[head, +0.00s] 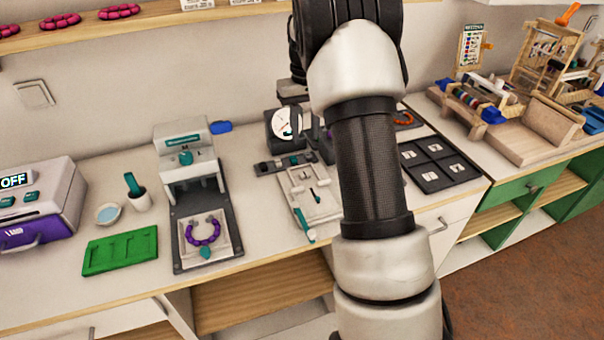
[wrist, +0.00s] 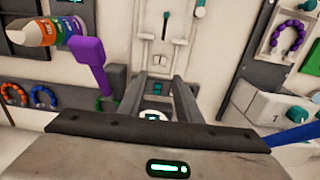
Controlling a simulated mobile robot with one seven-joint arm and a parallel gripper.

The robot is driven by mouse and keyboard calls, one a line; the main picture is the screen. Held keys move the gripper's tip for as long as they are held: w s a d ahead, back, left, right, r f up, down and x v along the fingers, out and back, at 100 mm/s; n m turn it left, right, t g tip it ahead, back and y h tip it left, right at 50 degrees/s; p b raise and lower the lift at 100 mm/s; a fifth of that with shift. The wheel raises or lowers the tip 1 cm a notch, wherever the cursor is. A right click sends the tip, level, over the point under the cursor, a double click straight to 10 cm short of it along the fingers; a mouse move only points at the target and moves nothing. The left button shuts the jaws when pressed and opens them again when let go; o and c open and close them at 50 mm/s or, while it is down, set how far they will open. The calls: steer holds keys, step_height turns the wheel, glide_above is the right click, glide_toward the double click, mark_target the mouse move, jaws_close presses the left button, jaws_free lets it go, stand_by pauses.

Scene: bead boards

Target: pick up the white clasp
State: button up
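My gripper (wrist: 158,84) shows in the wrist view with its two dark fingers apart. I see nothing held between the fingertips. A small white rounded thing with a dark and teal middle (wrist: 154,116) shows low between the fingers; I cannot tell whether it is the white clasp or part of a device below. No clasp can be picked out for certain in either view. A pale board with teal parts (wrist: 160,30) lies beyond the fingertips; it also shows in the head view (head: 296,183). In the head view my arm hides my gripper and part of the counter.
A dial gauge (head: 285,124) stands behind the pale board. A press (head: 188,160) with a purple bracelet (head: 203,231) is at left, beside a green tray (head: 119,251). A black compartment tray (head: 437,164) is at right. A striped bottle (wrist: 45,32) and a purple tool (wrist: 90,62) are near my gripper.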

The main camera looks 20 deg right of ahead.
glide_above(305, 173)
step_height(305, 173, down, 8)
steer(key=shift+w+f+b, duration=0.1)
steer(key=shift+b, duration=0.35)
step_height(305, 173, down, 5)
steer(key=shift+f+b, duration=0.1)
steer(key=shift+b, duration=0.35)
steer(key=c, duration=0.7)
